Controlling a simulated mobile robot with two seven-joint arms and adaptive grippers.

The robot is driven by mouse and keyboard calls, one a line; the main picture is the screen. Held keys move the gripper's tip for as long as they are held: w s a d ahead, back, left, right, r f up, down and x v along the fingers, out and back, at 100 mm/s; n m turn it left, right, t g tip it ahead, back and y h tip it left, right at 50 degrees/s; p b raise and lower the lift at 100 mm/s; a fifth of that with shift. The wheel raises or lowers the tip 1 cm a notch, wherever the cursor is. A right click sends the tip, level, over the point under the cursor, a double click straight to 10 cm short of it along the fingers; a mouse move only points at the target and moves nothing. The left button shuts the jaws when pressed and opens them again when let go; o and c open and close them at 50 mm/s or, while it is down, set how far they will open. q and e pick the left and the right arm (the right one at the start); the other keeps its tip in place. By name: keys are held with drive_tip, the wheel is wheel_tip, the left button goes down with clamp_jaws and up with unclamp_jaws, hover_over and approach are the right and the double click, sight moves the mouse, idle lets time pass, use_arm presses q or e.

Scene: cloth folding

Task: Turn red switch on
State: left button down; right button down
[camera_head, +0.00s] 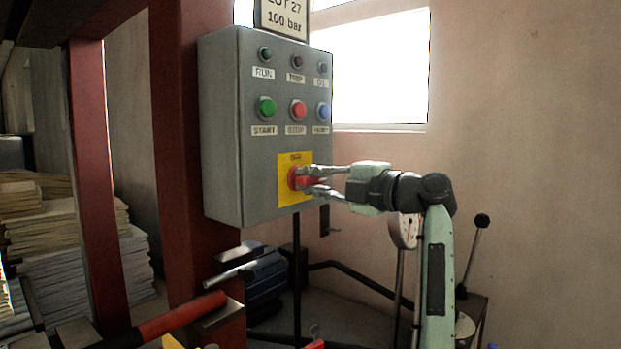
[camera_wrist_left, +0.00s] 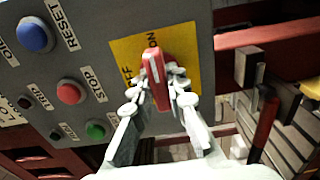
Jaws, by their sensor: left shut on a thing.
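The red switch (camera_head: 298,180) sits on a yellow plate (camera_head: 285,199) at the lower right of the grey control box's front. In the left wrist view, the switch's red handle (camera_wrist_left: 156,75) points its far end at the letters ON, while the OFF lettering is beside it. My left gripper (camera_head: 312,182) is shut on the handle, with one finger on each side of it, as the left wrist view also shows (camera_wrist_left: 160,88). The fingers hide part of the switch in the head view. My right gripper is not in view.
The grey box (camera_head: 225,130) carries a green START button (camera_head: 266,108), a red STOP button (camera_head: 298,109) and a blue button (camera_head: 322,111). Red steel posts (camera_head: 180,150) stand to its left. A gauge (camera_head: 403,232) and a black-knobbed lever (camera_head: 482,221) are near my arm.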

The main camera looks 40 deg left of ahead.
use_arm(q)
drive_tip(key=c, duration=1.5)
unclamp_jaws()
drive_tip(key=shift+d, duration=0.15)
drive_tip(key=d, duration=0.8)
drive_tip(key=s+d, duration=0.1)
drive_tip(key=d, duration=0.2)
drive_tip(key=shift+d, duration=0.4)
